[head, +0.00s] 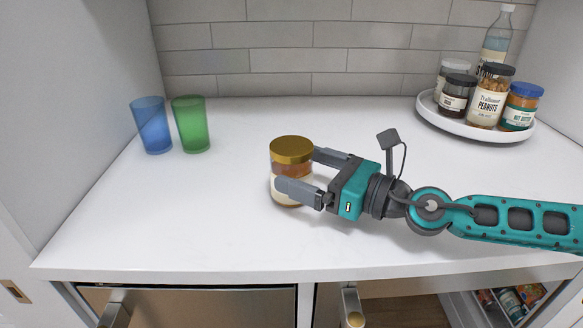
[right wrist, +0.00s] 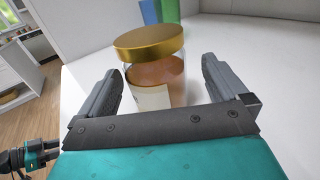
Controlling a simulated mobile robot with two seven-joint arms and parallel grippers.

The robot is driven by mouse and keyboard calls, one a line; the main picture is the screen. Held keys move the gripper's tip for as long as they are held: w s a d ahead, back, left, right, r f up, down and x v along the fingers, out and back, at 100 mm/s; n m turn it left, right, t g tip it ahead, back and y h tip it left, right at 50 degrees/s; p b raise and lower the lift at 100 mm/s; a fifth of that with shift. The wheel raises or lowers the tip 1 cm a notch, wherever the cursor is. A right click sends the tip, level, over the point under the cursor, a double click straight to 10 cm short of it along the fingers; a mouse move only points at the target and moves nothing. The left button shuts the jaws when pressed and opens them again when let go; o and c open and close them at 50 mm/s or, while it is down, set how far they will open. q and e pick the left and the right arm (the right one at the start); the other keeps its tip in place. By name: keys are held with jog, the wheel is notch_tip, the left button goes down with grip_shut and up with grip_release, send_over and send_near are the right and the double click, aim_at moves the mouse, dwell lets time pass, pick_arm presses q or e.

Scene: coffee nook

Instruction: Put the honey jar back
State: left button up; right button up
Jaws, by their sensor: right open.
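The honey jar (head: 291,155), with a gold lid, amber contents and a pale label, stands upright on the white counter in the middle of the head view. My right gripper (head: 294,172) is open, with one finger on each side of the jar. In the right wrist view the jar (right wrist: 153,75) stands between the two fingers (right wrist: 158,85), with a gap visible on each side. The near finger hides part of the jar's label in the head view.
A round white tray (head: 428,108) at the back right holds several jars and a clear bottle (head: 496,42). A blue cup (head: 152,125) and a green cup (head: 190,125) stand at the back left. The counter (head: 150,220) is clear at the left and front.

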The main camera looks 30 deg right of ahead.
aim_at(285, 162)
jog(key=shift+w+a+r+p, duration=0.2)
jog(key=shift+w+a+p, duration=0.25)
jog(key=shift+p, duration=0.1)
jog(key=shift+w+a+r+p, duration=0.2)
jog(key=shift+w+a+p, duration=0.15)
jog(key=shift+w+p, duration=0.15)
jog(key=shift+w+a, duration=0.15)
jog(key=shift+w, duration=0.15)
pick_arm(q)
jog(key=shift+s+a+r+p, duration=0.4)
jog(key=shift+a+r+p, duration=0.15)
jog(key=shift+a, duration=0.2)
pick_arm(e)
jog(key=shift+w+a+f, duration=0.25)
jog(key=shift+w+a, duration=0.1)
jog(key=shift+w, duration=0.1)
jog(key=shift+c, duration=0.2)
jog(key=c, duration=1.4)
pick_arm(q)
jog(key=shift+r, duration=0.1)
pick_arm(e)
jog(key=shift+r, duration=0.1)
jog(key=shift+r, duration=0.1)
